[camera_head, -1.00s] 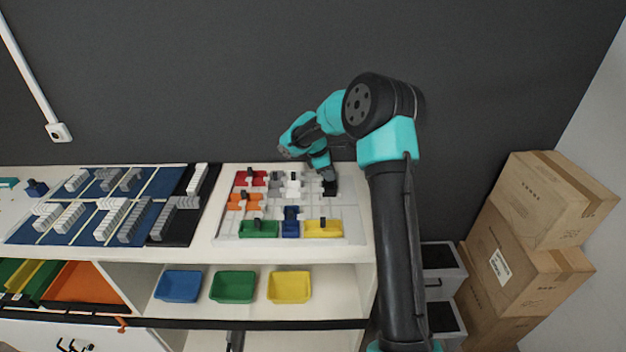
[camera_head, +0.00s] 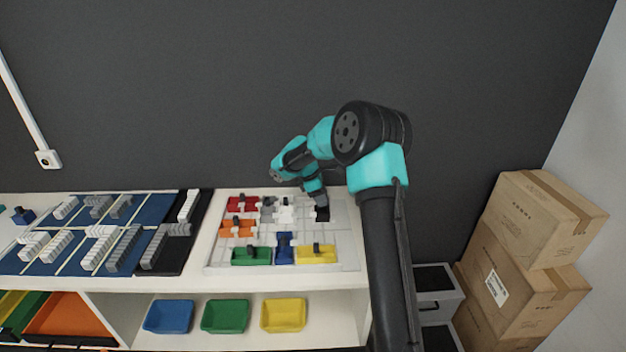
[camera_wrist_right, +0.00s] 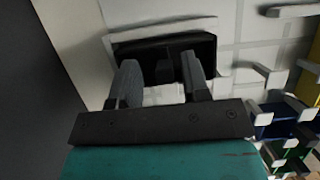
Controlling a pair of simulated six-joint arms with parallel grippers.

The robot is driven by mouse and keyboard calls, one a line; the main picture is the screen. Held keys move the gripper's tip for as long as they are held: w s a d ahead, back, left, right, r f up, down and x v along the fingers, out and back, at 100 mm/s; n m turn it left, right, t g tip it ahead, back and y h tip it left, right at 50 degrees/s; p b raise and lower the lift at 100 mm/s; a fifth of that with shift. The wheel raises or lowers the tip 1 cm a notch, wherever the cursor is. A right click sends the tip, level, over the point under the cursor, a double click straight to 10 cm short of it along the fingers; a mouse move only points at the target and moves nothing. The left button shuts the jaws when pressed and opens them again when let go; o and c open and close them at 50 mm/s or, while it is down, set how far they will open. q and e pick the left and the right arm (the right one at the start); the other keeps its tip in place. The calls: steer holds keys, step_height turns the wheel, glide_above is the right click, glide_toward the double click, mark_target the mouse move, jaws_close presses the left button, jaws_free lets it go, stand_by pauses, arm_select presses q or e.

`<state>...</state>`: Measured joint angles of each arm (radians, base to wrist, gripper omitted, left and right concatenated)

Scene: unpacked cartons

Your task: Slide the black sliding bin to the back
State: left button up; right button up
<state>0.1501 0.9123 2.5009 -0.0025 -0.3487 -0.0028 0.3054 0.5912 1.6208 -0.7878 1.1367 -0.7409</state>
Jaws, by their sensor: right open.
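The black sliding bin (camera_head: 323,214) sits on the white board (camera_head: 345,240), near its right side, partly hidden by my right gripper. In the right wrist view the black bin (camera_wrist_right: 205,45) lies just beyond my fingers, with a small dark handle (camera_wrist_right: 165,72) on its near side. My right gripper (camera_wrist_right: 160,78) is open, with one finger on each side of that handle. In the head view my right gripper (camera_head: 318,198) is down at the bin; contact cannot be told. My left gripper is not in view.
Red (camera_head: 242,205), orange (camera_head: 237,230), green (camera_head: 251,257), blue (camera_head: 284,250) and yellow (camera_head: 316,255) bins share the board, along with white and grey pieces. A dark wall (camera_head: 260,90) stands behind the table. Cardboard boxes (camera_head: 525,260) are stacked at the right.

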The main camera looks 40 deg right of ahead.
steer(key=v, duration=1.7)
